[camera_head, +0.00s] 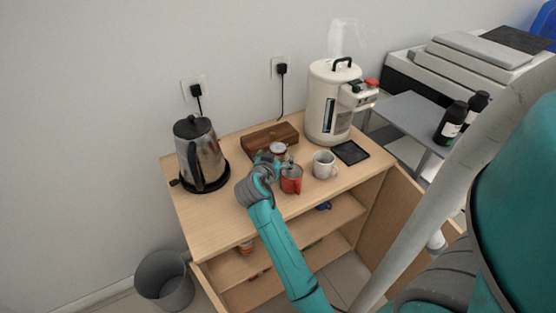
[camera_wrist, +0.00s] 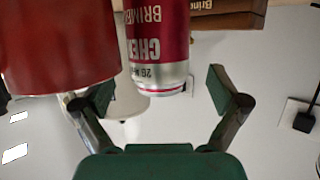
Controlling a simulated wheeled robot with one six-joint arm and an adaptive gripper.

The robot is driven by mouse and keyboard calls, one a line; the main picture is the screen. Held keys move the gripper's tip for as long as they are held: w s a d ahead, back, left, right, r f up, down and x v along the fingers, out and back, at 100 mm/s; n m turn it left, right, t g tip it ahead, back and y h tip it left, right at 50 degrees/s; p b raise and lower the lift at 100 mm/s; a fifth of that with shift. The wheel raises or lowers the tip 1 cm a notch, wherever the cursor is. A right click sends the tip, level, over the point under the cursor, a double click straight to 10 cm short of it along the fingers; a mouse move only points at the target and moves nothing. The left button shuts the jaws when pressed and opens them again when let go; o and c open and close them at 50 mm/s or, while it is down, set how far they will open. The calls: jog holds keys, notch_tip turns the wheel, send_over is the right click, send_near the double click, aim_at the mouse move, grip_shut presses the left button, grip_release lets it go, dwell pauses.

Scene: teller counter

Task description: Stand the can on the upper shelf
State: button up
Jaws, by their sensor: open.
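The can (camera_head: 279,149), red and silver with a pale lid, stands on the cabinet top in front of a wooden box. In the wrist view the can (camera_wrist: 158,48) appears upside down, with white lettering, between the spread fingers of my gripper (camera_wrist: 160,88). My gripper (camera_head: 268,164) is open beside the can in the head view; I see a gap between the can and the right finger. A red mug (camera_head: 291,181) stands close by and fills the upper left of the wrist view (camera_wrist: 55,45). The upper shelf (camera_head: 300,229) is inside the open cabinet, below the top.
A white mug (camera_head: 324,165), black tray (camera_head: 351,152) and water dispenser (camera_head: 326,105) stand to the right. A kettle (camera_head: 199,155) stands left, the wooden box (camera_head: 262,138) behind. A blue item (camera_head: 324,206) and an orange-brown item (camera_head: 246,247) sit on the upper shelf. An open door (camera_head: 385,222) flanks the cabinet.

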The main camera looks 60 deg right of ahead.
jog(key=shift+x, duration=1.7)
jog(key=shift+r, duration=0.1)
jog(key=c, duration=1.7)
